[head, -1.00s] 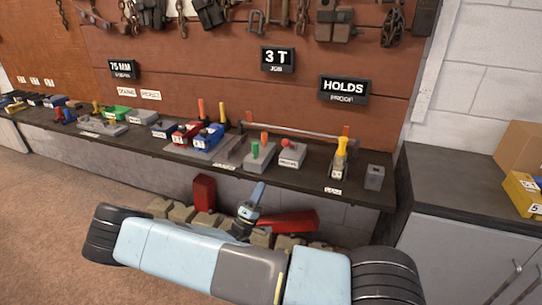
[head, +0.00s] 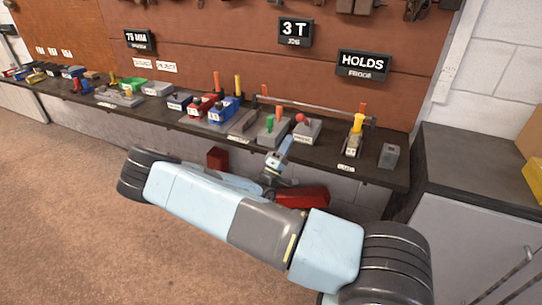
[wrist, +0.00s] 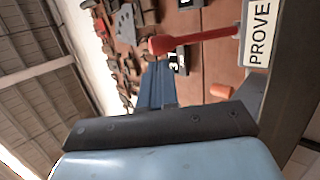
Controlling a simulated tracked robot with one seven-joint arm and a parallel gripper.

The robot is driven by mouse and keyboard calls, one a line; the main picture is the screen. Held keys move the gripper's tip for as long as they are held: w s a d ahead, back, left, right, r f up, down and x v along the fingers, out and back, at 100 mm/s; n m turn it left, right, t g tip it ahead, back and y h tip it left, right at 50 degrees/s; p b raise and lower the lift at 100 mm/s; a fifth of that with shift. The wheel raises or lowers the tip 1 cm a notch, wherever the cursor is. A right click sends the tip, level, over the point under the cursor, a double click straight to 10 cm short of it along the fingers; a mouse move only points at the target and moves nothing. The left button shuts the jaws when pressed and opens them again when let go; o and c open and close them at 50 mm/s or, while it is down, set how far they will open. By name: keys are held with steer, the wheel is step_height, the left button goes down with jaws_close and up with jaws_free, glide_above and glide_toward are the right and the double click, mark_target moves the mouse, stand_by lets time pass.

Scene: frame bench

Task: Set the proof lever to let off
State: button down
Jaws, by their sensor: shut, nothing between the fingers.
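A grey block with a red-knobbed lever (head: 303,120) stands on the bench. Its label is too small to read in the head view. In the wrist view a red tapered handle (wrist: 190,40) reaches toward a white plate reading PROVE (wrist: 260,32); I cannot tell for sure that it is the same lever. My gripper (head: 287,139) is at the front edge of the bench, left of and below the red-knobbed block. No let-off marking is legible.
A block with green and orange handles (head: 270,128) stands just left. A yellow-handled device (head: 355,135) and a grey block (head: 389,156) stand right on the bench (head: 325,160). The board sign reads HOLDS (head: 362,65). A red box (head: 302,197) lies below the bench.

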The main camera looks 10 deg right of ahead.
mark_target(304, 120)
steer(key=shift+x, duration=2.85)
